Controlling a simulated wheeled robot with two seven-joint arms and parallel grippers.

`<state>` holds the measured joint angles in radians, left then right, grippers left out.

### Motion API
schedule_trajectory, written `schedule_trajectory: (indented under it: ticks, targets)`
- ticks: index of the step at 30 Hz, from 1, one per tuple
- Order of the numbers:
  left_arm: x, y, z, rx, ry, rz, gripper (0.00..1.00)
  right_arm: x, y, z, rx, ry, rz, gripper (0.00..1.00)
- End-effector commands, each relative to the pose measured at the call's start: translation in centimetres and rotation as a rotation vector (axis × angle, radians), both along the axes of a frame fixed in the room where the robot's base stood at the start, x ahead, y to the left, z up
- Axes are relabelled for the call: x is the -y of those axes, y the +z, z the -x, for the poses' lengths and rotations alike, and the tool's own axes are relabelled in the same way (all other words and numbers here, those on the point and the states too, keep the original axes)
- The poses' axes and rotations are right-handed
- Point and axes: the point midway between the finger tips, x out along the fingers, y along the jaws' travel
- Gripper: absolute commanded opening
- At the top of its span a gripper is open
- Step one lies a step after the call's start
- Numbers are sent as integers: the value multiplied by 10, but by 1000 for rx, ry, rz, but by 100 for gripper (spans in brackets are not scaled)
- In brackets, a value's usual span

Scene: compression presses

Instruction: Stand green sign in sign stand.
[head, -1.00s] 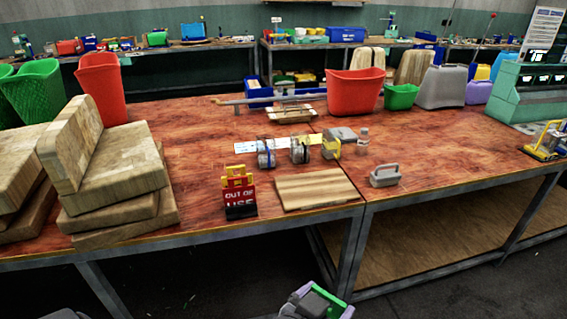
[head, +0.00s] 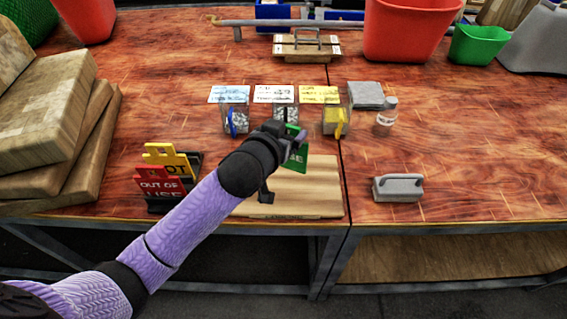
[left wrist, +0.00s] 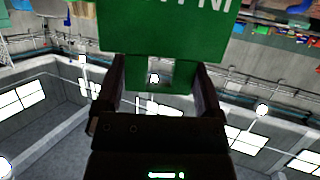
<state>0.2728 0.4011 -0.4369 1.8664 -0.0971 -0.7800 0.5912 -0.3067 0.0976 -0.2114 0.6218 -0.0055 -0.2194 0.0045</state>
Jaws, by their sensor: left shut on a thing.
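The green sign (head: 297,157) is in my left gripper (head: 291,137), held above the table over the far part of a wooden board. White lettering shows on it. In the left wrist view the green sign (left wrist: 165,35) sits between the two fingers of the gripper (left wrist: 158,75), which grip it around a small opening. The sign stand (head: 195,160) is a dark base at the left of the board. It holds a yellow sign (head: 166,154) and a red "out of use" sign (head: 160,183). Much of the stand is hidden behind these signs. My right gripper is out of view.
The wooden board (head: 315,190) lies near the table's front edge. Clear bins with labels (head: 276,94) stand behind it. A grey handled block (head: 398,187) and a small bottle (head: 386,116) are to the right. Stacked wooden blocks (head: 40,130) stand at the left.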

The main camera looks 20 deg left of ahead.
Motion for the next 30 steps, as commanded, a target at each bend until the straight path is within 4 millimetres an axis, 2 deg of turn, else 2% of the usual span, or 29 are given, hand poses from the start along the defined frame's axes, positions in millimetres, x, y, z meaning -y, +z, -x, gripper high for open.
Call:
schedule_trajectory:
  ticks: [8, 18, 19, 20, 28, 30]
  targets:
    - [0, -55, 1, -3, -1, 0, 0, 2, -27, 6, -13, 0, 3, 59]
    - [0, -56, 1, 1, 0, 0, 0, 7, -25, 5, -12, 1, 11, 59]
    - [0, -55, 1, 1, 0, 0, 94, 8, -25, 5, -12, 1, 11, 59]
    - [0, -55, 1, 1, 0, 0, 100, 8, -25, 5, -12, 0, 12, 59]
    - [0, -52, 1, 3, 0, 0, 100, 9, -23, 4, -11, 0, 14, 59]
    - [0, -48, 7, 1, -1, 1, 100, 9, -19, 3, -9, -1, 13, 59]
